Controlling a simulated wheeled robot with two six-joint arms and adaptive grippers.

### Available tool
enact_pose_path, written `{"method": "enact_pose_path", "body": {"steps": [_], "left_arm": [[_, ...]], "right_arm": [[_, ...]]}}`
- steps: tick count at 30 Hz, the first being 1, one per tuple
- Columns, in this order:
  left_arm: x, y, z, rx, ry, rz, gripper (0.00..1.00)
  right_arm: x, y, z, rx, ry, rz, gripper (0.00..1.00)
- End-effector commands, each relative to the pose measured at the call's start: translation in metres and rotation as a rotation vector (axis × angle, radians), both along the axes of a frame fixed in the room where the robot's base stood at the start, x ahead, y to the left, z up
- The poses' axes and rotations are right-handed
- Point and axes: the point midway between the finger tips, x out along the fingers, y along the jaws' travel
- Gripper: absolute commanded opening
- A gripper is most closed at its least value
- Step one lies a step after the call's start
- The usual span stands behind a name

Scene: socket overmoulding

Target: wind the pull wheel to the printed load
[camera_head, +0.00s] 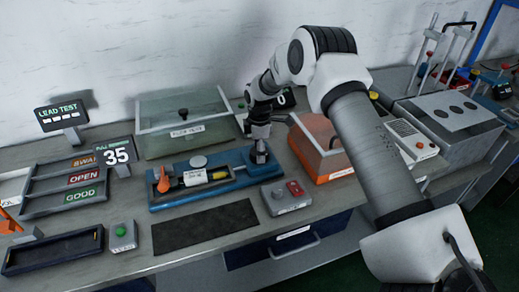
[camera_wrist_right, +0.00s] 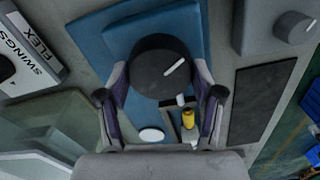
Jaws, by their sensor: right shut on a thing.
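The pull wheel is a black round knob (camera_wrist_right: 163,69) with a white index line that points up and right in the right wrist view. My right gripper (camera_wrist_right: 162,76) has a finger on each side of it and is shut on it. In the head view my right gripper (camera_head: 258,152) reaches down onto the right end of the blue pull tester (camera_head: 165,203), and the wheel is mostly hidden there. A yellow piece (camera_head: 220,175) lies in the tester's middle, with an orange lever (camera_head: 163,181) at its left end. A sign (camera_head: 117,153) reads 35. A dark display (camera_head: 284,98) shows 0, partly hidden by my arm. My left gripper is out of view.
A grey box with red controls (camera_head: 286,196) stands close right of the tester. A clear-lidded case (camera_head: 185,112) is behind it, an orange box (camera_head: 315,150) to the right. A dark mat (camera_head: 205,229) lies bare in front. Labelled trays (camera_head: 60,188) stand at left.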

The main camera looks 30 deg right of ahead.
Motion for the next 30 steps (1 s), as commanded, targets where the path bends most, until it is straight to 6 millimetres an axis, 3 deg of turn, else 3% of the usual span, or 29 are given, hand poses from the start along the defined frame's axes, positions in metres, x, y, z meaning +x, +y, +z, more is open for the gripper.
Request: {"method": "enact_pose_path", "body": {"steps": [30], "left_arm": [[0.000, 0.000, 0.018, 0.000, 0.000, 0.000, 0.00]], "right_arm": [[-0.002, 0.001, -0.003, 0.001, 0.008, -0.754, 0.31]]}}
